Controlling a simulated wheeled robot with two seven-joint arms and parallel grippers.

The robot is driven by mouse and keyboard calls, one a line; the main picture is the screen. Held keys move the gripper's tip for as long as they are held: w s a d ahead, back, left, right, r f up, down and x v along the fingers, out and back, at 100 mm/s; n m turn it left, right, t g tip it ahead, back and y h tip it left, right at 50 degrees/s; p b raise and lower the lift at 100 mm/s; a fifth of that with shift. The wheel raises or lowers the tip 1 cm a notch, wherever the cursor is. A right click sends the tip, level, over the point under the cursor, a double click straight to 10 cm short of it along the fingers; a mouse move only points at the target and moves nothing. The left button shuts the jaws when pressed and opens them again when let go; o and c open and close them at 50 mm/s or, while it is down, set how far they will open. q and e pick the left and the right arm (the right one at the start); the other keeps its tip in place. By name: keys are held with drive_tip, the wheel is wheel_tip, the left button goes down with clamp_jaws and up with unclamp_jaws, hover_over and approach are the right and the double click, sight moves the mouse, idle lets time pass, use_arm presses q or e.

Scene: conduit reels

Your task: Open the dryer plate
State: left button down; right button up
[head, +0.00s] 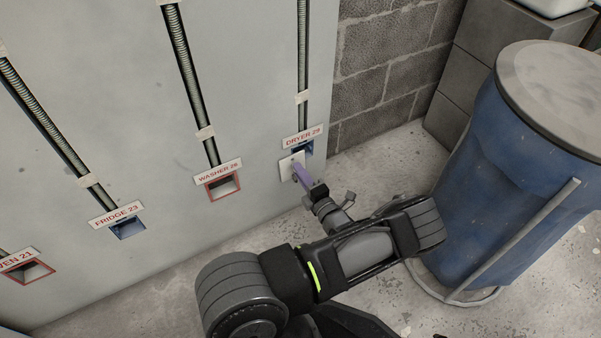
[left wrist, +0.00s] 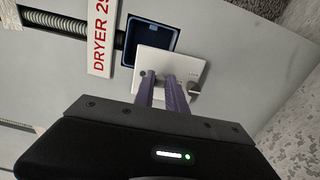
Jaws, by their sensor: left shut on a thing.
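The dryer plate (head: 286,168) is a small white square on the grey wall panel, below the DRYER 29 label (head: 302,138). In the left wrist view the plate (left wrist: 196,67) sits askew and overlaps part of a blue-framed box (left wrist: 148,38). Part of that box opening (head: 307,146) shows uncovered in the head view. My left gripper (head: 298,167) has purple fingers, shut on the plate at its face. The fingertips (left wrist: 160,77) hide the exact spot they grip. A small knob shows on the plate beside them. My right gripper is not in view.
The WASHER 26 box (head: 212,196) and FRIDGE 23 box (head: 117,236) are open frames to the left, with conduits running down to them. A large blue barrel (head: 510,160) stands on the right, close to my left arm. A block wall (head: 385,60) lies behind.

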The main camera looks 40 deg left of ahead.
use_arm(q)
drive_tip(key=c, duration=1.4)
unclamp_jaws()
drive_tip(key=shift+o, duration=0.2)
drive_tip(key=shift+d, duration=0.1)
drive_tip(key=p+v, duration=0.2)
drive_tip(key=v, duration=0.5)
drive_tip(key=shift+d, duration=0.35)
drive_tip(key=shift+s+r, duration=0.1)
